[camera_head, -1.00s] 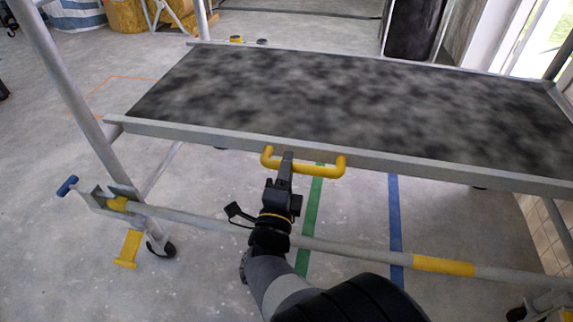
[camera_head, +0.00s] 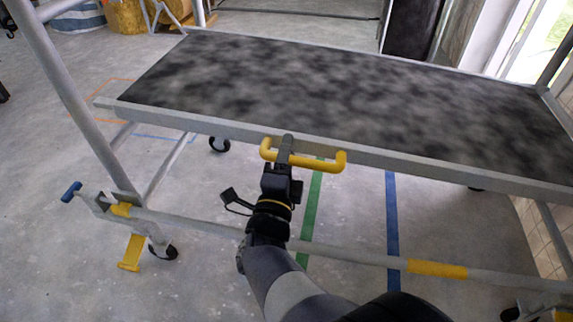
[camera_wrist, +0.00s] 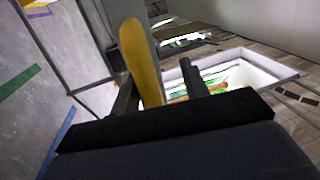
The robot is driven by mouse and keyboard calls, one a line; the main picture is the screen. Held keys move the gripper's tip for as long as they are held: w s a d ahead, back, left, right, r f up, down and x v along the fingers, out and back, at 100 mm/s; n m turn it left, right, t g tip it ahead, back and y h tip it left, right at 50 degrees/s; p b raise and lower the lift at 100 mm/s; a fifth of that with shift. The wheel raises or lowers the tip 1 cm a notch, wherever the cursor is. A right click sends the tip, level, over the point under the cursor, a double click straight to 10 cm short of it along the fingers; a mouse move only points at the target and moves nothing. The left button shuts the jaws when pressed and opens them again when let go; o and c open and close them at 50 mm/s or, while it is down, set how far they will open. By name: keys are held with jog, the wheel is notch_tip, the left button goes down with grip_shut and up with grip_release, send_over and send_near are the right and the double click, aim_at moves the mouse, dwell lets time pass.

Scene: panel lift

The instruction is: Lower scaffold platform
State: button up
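The scaffold platform (camera_head: 440,174) has a dark mottled deck and a pale metal edge, its left end looking higher than its right. A yellow U-shaped handle (camera_head: 330,164) sticks out from its near edge. My gripper (camera_head: 285,148) is at the left part of this handle, with a grey finger over the bar. In the wrist view the yellow handle (camera_wrist: 146,60) lies between the two dark fingers of my gripper (camera_wrist: 155,88), against the left one. A gap shows beside the right one, but the contact spot is partly hidden.
A lower rail (camera_head: 350,256) of the scaffold runs across in front, with a yellow section (camera_head: 437,268). A yellow pedal-like piece (camera_head: 132,252) and a caster (camera_head: 164,250) stand at the left. An upright post (camera_head: 62,105) rises there. The floor below the platform looks clear.

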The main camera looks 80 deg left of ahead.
jog(key=shift+r, duration=1.55)
